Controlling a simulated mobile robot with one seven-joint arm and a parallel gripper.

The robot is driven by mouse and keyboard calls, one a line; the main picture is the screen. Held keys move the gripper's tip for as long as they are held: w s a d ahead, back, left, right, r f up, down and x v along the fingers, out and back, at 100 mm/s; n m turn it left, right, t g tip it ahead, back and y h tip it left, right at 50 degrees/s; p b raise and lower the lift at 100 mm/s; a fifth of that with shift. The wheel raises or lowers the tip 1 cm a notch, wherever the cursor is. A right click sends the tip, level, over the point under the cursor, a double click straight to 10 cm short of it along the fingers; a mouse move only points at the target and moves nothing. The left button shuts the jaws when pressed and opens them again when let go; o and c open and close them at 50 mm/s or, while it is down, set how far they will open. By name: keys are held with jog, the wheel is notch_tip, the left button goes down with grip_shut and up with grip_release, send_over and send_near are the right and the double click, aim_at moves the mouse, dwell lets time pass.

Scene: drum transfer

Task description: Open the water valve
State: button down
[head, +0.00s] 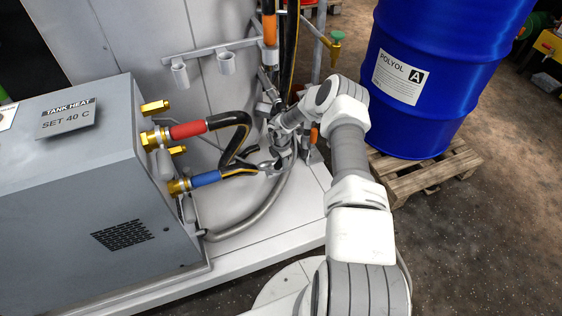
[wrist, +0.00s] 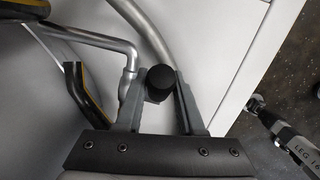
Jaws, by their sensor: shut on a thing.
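My gripper (wrist: 156,76) is shut on a black, round-ended knob (wrist: 161,80), with one grey finger on each side of it. The knob sits close to a bent grey metal pipe (wrist: 100,40) in the wrist view. I cannot tell for sure that this knob is the water valve's handle, nor which way it is turned. In the head view my gripper (head: 280,152) is low by the grey machine panel, right of the blue-sleeved hose (head: 206,178). My wrist and the hoses hide the knob there.
A grey tank heat unit (head: 75,200) stands left, with brass fittings and a red-sleeved hose (head: 188,130). A blue polyol drum (head: 425,60) stands on a wooden pallet (head: 430,172) at right. Floor at lower right is clear.

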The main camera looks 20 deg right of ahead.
jog(key=shift+a, duration=0.1)
jog(key=c, duration=0.5)
grip_release()
jog(key=r+p, duration=0.2)
jog(key=r, duration=0.3)
jog(key=s+a+r+p, duration=0.1)
jog(key=r+p, duration=0.1)
jog(key=r, duration=0.4)
jog(key=s+r+p, duration=0.1)
jog(key=r+p, duration=0.1)
jog(key=r, duration=0.4)
jog(key=shift+s+a+r, duration=0.1)
jog(key=shift+s+a, duration=0.15)
jog(key=shift+a, duration=0.05)
